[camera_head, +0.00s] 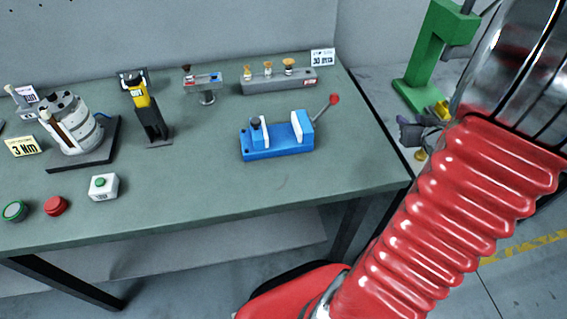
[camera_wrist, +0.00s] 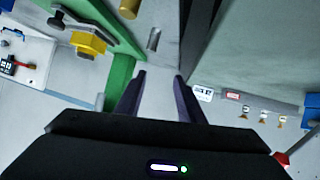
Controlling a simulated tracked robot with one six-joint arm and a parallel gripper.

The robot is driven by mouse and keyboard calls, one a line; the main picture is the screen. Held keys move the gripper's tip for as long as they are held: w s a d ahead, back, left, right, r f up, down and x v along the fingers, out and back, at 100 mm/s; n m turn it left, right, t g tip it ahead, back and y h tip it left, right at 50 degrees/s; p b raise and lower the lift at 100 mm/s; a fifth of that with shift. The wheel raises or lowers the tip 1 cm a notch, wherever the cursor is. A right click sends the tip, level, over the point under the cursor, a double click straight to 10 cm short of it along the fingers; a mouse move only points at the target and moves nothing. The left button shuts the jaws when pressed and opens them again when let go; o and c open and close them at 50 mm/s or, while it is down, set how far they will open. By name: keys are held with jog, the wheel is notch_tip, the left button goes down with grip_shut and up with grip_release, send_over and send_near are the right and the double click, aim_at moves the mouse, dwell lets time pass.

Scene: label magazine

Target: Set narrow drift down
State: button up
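My gripper (camera_wrist: 160,82) is seen from behind in the wrist view. Its two dark fingers stand apart with a clear gap and nothing visibly between them. In the head view my gripper (camera_head: 412,132) is partly hidden by my arm, beside the bench's right edge. A grey cylinder (camera_wrist: 153,40) shows beyond the fingertips, and a brass cylinder (camera_wrist: 128,8) is cut off at the top edge. A small brass piece (camera_head: 420,155) shows just below my gripper in the head view. I cannot tell which of these is the narrow drift.
A green press (camera_head: 416,85) stands right of the bench (camera_head: 330,195). A grey rack (camera_head: 302,83) with several brass-topped pieces is at the bench's back. A blue vise (camera_head: 276,142) with a red-knobbed lever stands nearer. The bench front is clear right of the buttons.

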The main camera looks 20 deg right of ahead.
jog(key=w+a+r+g, duration=0.1)
jog(key=w+a+r, duration=0.15)
jog(key=a, duration=0.35)
jog(key=w+a+r+n+g, duration=0.1)
jog(key=a+r, duration=0.3)
jog(key=a, duration=0.2)
jog(key=w+a+r+g, duration=0.1)
jog(key=a+r, duration=0.2)
jog(key=a, duration=0.4)
jog(key=s+a+r+n+g+y, duration=0.1)
jog(key=s+a+y, duration=0.2)
jog(key=a, duration=0.9)
jog(key=s+a+r+n+g+y, duration=0.1)
jog(key=s+a+n+y, duration=0.1)
jog(key=s+a, duration=0.7)
jog(key=a+y, duration=0.1)
jog(key=a, duration=0.3)
jog(key=shift+s, duration=0.15)
jog(key=shift+c, duration=0.5)
jog(key=shift+d, duration=0.1)
